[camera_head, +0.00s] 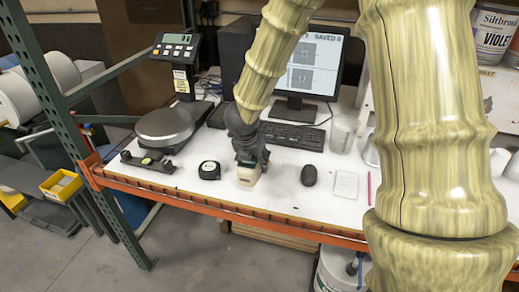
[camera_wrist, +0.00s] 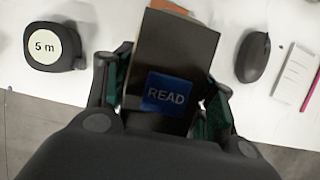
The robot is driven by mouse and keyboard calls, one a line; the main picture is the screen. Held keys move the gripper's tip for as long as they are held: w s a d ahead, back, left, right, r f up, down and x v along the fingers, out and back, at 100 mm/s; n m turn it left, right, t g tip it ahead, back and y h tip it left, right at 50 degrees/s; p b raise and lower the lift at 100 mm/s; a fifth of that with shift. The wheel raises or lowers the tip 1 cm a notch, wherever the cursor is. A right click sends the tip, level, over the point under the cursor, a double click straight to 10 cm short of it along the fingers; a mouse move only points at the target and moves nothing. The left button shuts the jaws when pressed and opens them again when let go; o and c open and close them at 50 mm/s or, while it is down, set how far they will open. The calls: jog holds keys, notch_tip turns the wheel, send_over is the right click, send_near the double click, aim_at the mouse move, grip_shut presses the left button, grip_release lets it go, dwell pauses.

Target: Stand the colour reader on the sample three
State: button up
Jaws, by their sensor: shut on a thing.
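The colour reader is a dark box with a blue READ button (camera_wrist: 166,93) in the wrist view. My gripper (camera_wrist: 165,105) is shut on it, with one finger on each side. In the head view my gripper (camera_head: 250,153) points down over the front of the bench, and a pale lower part of the held reader (camera_head: 248,175) shows below it. Whether the reader touches the bench top cannot be told. A brownish-orange strip (camera_wrist: 168,6) shows just past the reader's far end in the wrist view. I cannot make out sample three; the reader and gripper may hide it.
A black tape measure (camera_head: 209,170) lies left of my gripper and a dark mouse (camera_head: 310,175) lies right. A white pad (camera_head: 345,184) and pink pencil (camera_head: 369,187) lie farther right. A keyboard (camera_head: 293,136), monitor (camera_head: 304,70) and scale (camera_head: 166,127) stand behind. An orange beam (camera_head: 215,203) edges the bench.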

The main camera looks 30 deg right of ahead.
jog(key=w+d+p, duration=0.1)
jog(key=w+d, duration=0.1)
jog(key=w+d+p, duration=0.2)
jog(key=d, duration=0.1)
jog(key=w+d+p, duration=0.1)
jog(key=w+d, duration=0.1)
jog(key=w, duration=0.1)
jog(key=shift+d+f, duration=0.15)
jog(key=shift+f, duration=0.25)
jog(key=shift+f+p, duration=0.6)
jog(key=shift+f, duration=1.2)
jog(key=shift+f, duration=0.1)
jog(key=o, duration=1.5)
jog(key=shift+s, duration=0.1)
jog(key=shift+r, duration=0.65)
jog(key=shift+b+v, duration=0.8)
jog(key=shift+v, duration=4.75)
jog(key=shift+s+f, duration=0.15)
